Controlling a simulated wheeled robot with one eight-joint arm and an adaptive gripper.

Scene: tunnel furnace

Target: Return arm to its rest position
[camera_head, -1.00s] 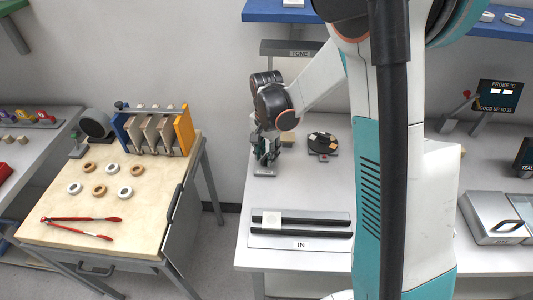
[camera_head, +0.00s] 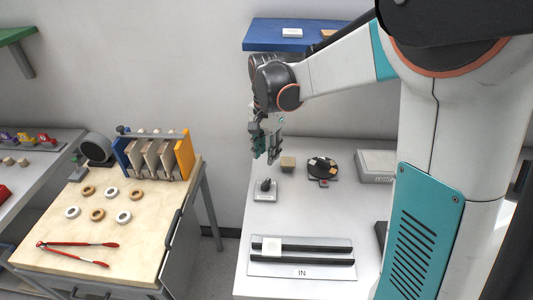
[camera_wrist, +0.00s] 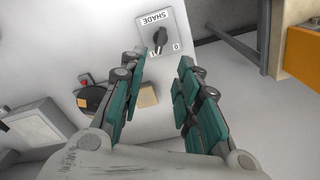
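My gripper (camera_head: 267,158) hangs at the end of my raised arm, above the back left part of the grey bench (camera_head: 310,210). In the wrist view my gripper (camera_wrist: 162,64) has its teal-padded fingers spread apart with nothing between them. The dark knob (camera_head: 265,185) on its small plate stands on the bench below my gripper, clear of it. In the wrist view the knob (camera_wrist: 160,37) sits beyond the fingertips, on a plate marked SHADE.
A small tan block (camera_head: 288,162) and a round black device (camera_head: 322,167) stand near the knob. A plate with two black rails (camera_head: 300,262) holds a pale square piece. A blue shelf (camera_head: 275,40) is on the wall above. The wooden table (camera_head: 140,225) at left holds rings and tongs.

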